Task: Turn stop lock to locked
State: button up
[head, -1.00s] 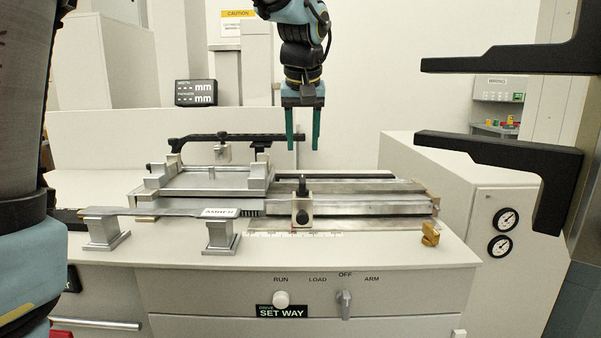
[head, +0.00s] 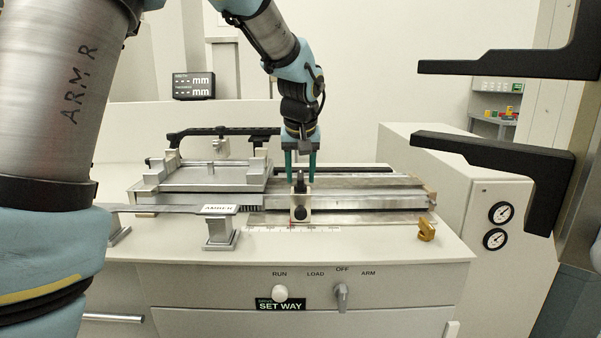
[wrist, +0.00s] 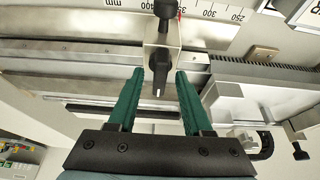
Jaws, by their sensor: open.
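The stop (head: 300,204) is a pale block on the metal rail, with a black lever on top and a round black knob on its front. The lock lever (wrist: 159,70) shows in the wrist view as a black handle with a pale tip, on the stop's block (wrist: 176,46). My gripper (head: 301,181) is open, pointing down just behind and above the stop. In the wrist view its two green fingers (wrist: 159,75) stand apart on either side of the lever, with a gap on each side. No contact is visible.
A scale with numbers (wrist: 210,12) runs along the rail. A metal carriage (head: 200,178) sits to the left of the stop, and a flat specimen labelled AMBER (head: 180,209) lies on supports in front. A small brass block (head: 427,230) stands at the right.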

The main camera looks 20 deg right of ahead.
grip_shut()
jog(key=shift+r+m, duration=0.1)
jog(key=shift+m, duration=0.2)
dwell(0.5)
jog(key=m, duration=0.2)
jog(key=m+g+h+p, duration=0.1)
jog(key=shift+w+a+m, duration=0.15)
jog(key=shift+a+m, duration=0.05)
jog(key=shift+m, duration=0.2)
jog(key=m, duration=0.2)
jog(key=m+g+h+p, duration=0.1)
jog(key=m, duration=0.1)
jog(key=shift+w+m+g, duration=0.1)
jog(key=shift+m+g, duration=0.2)
jog(key=m+g, duration=0.1)
jog(key=m, duration=0.1)
jog(key=m+p, duration=0.1)
jog(key=m, duration=0.1)
jog(key=shift+w+g+h, duration=0.1)
jog(key=shift+g+h, duration=0.2)
jog(key=shift+g, duration=0.1)
jog(key=shift+m+g+p, duration=0.7)
jog(key=shift+m+g, duration=0.1)
jog(key=shift+m, duration=1.6)
